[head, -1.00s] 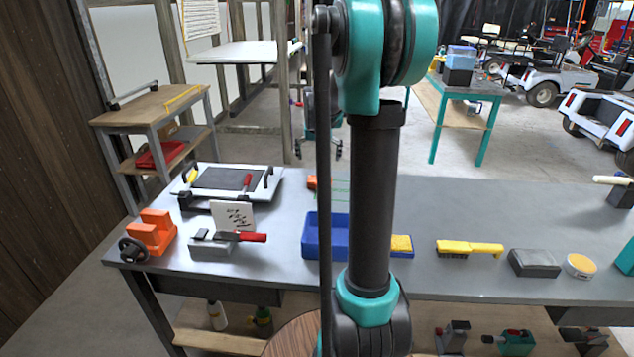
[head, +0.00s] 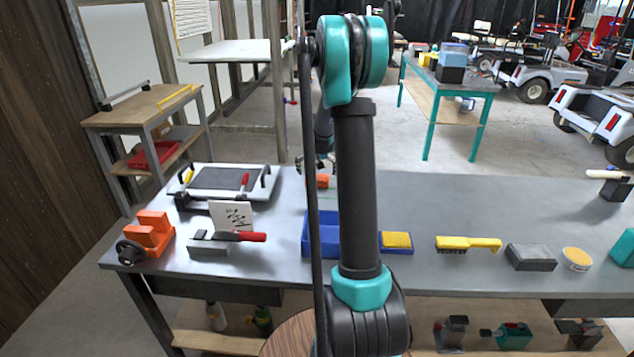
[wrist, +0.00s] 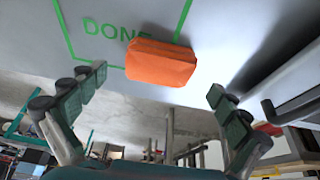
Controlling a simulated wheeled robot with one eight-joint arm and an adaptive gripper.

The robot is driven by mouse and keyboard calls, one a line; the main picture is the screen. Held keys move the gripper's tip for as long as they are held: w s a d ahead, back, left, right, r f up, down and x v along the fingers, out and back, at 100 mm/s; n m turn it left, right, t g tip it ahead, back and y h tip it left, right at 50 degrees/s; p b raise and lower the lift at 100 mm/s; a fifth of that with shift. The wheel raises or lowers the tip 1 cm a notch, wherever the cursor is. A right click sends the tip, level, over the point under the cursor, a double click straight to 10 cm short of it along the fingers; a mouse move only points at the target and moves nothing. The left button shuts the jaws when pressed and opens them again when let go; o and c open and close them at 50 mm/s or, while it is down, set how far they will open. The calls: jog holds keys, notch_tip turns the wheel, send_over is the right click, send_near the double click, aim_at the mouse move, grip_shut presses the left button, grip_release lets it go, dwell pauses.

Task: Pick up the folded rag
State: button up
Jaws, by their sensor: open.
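The folded rag appears to be the orange block-shaped bundle (wrist: 160,62) on the grey bench top in the wrist view. It lies on the edge of a green outline marked DONE and covers part of it. In the head view the orange rag (head: 321,181) shows small at the bench's far side, partly beside my arm. My gripper (wrist: 157,82) is open and empty, its two fingers spread to the left and right of the rag in the picture, apart from it. In the head view my gripper (head: 318,163) is small and partly hidden behind my arm, near the far edge.
A blue bin (head: 320,250) stands on the bench partly behind my arm. A yellow sponge (head: 397,240), yellow brush (head: 468,244) and grey block (head: 530,257) lie to the right. An orange vise (head: 150,235) and clamp (head: 235,237) stand left.

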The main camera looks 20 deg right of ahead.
aim_at(317, 177)
jog(key=shift+w+x, duration=0.2)
jog(key=shift+x, duration=1.15)
jog(key=shift+w+x, duration=0.15)
jog(key=shift+x, duration=1.15)
jog(key=shift+d+r, duration=0.1)
jog(key=shift+r, duration=0.05)
jog(key=c, duration=1)
jog(key=shift+r, duration=0.1)
notch_tip(317, 177, up, 20)
